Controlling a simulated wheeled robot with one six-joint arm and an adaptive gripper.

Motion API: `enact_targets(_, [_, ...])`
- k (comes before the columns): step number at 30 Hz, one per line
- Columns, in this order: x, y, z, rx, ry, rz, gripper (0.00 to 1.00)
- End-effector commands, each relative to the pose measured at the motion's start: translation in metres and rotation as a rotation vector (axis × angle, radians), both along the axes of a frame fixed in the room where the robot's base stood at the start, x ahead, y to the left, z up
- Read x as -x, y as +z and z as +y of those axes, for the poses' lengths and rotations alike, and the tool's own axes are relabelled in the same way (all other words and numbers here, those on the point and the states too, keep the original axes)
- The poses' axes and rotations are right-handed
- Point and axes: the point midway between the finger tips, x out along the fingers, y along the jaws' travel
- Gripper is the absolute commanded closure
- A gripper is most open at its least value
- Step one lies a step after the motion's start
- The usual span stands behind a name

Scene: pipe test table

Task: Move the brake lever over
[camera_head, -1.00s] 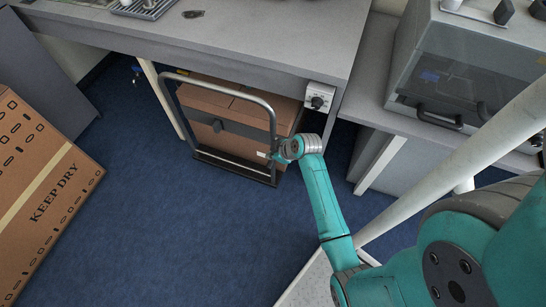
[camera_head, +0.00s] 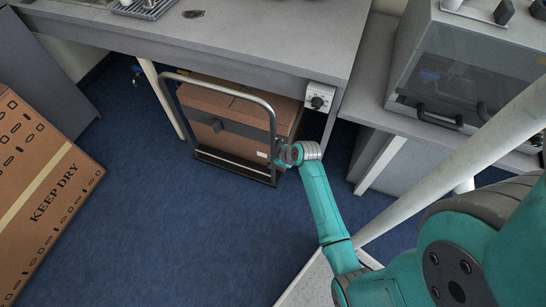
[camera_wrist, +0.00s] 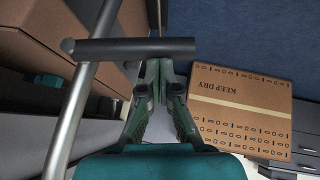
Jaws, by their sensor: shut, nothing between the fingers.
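The brake lever looks like the dark bar (camera_head: 240,129) across the upright hoop handle of a cart under the table. In the wrist view, the dark round bar (camera_wrist: 130,48) lies across the picture, crossing the grey handle tube (camera_wrist: 78,110) at its left end. My gripper (camera_head: 276,156) is at the right post of the handle, below the bar's right end. In the wrist view my gripper (camera_wrist: 156,66) is shut and empty, with its fingertips close under the bar. I cannot tell whether they touch it. The exact fingertips are hard to see in the head view.
Brown boxes (camera_head: 225,101) sit on the cart. The table (camera_head: 270,45) overhangs it, with a white switch box (camera_head: 319,97) on its front edge. A large "KEEP DRY" carton (camera_head: 50,195) stands at left. The blue floor (camera_head: 190,230) in front is clear.

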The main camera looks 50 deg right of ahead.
Motion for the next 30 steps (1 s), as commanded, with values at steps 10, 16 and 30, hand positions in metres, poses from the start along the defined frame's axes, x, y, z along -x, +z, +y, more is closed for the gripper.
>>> enact_targets(10, [0.002, -0.013, 0.003, 0.093, 0.001, -0.029, 1.00])
enact_targets(16, [0.003, -0.029, 0.004, 0.233, 0.003, -0.079, 1.00])
enact_targets(30, [-0.001, -0.065, -0.008, 0.468, -0.002, -0.168, 1.00])
